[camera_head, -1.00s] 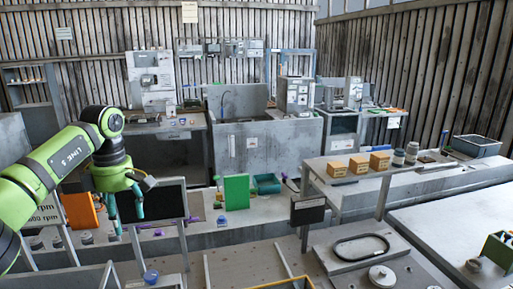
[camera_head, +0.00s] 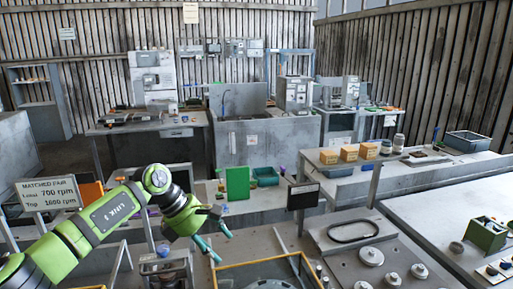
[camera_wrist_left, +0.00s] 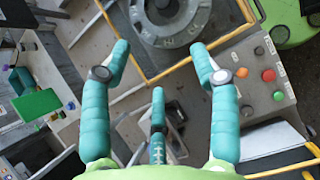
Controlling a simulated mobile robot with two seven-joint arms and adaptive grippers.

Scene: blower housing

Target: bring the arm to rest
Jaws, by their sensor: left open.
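My left arm is green and black and comes in from the left in the head view. My left gripper (camera_head: 223,249) is open and empty, its teal fingers spread apart. It hangs over the near area beside a yellow-edged frame (camera_head: 262,263). In the left wrist view the open fingers (camera_wrist_left: 160,62) point toward a round grey housing part (camera_wrist_left: 172,18) inside that frame. Nothing is between the fingers. My right gripper cannot be made out in either view.
A control box with coloured buttons (camera_wrist_left: 262,85) is close to the fingers in the wrist view. A sign (camera_head: 49,193) stands at left and a dark panel (camera_head: 303,195) at centre right. A plate with a black ring (camera_head: 353,231) lies right of the frame.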

